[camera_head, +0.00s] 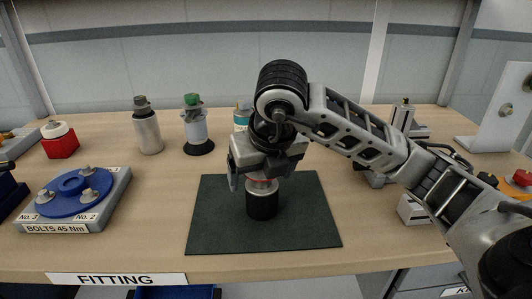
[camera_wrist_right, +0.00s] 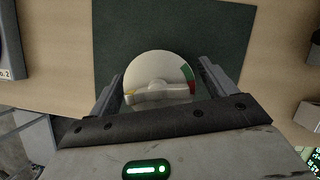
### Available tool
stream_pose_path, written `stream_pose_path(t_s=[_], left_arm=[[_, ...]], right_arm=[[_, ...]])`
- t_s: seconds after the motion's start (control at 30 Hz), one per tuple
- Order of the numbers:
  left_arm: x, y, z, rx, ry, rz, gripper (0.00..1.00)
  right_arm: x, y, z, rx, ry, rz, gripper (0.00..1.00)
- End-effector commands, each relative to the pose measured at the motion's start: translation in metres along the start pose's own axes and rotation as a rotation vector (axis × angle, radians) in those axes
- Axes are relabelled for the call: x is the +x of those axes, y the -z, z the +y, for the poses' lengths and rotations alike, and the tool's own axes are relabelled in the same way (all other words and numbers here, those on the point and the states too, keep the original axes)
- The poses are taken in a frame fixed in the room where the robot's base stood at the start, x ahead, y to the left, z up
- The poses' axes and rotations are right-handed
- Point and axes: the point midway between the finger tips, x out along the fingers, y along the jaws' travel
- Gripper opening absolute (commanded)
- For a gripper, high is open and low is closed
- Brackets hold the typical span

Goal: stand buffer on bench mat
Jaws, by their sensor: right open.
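The buffer (camera_head: 262,204) stands upright on the dark green bench mat (camera_head: 220,232), near the mat's middle. It has a black lower body and a pale upper part with a red band. In the right wrist view its round pale top (camera_wrist_right: 160,72) shows a lever and a green and red mark. My right gripper (camera_head: 262,178) is above it, pointing down. Its two fingers (camera_wrist_right: 156,85) stand on either side of the top, with gaps showing. The gripper is open. The right gripper hides part of the buffer's top in the head view. My left gripper is not in view.
A blue bolt plate (camera_head: 75,190) on a grey base lies at the left. A red block (camera_head: 60,142), a metal cylinder (camera_head: 147,132) and a green-capped bottle (camera_head: 196,128) stand behind. A teal-topped container (camera_head: 241,117) is partly hidden by my right arm. Fixtures crowd the right side.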

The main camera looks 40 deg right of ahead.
Motion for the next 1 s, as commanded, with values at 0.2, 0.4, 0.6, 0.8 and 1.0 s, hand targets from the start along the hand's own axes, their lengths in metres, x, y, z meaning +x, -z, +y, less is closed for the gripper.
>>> stream_pose_path(t_s=[0.2,0.4,0.6,0.8,1.0], left_arm=[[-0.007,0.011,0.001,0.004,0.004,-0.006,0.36],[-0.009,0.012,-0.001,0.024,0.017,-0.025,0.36],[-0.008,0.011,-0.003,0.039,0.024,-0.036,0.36],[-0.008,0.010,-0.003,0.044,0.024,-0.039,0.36],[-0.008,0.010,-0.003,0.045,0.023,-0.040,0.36]], right_arm=[[-0.052,-0.004,-0.001,-0.002,0.001,-0.010,0.83],[-0.090,-0.002,-0.001,-0.001,0.002,-0.007,0.83],[-0.109,-0.001,0.000,-0.001,0.000,-0.004,0.83],[-0.111,0.001,0.000,-0.001,0.000,0.000,0.83],[-0.111,0.000,0.000,-0.001,0.000,0.000,0.83]])
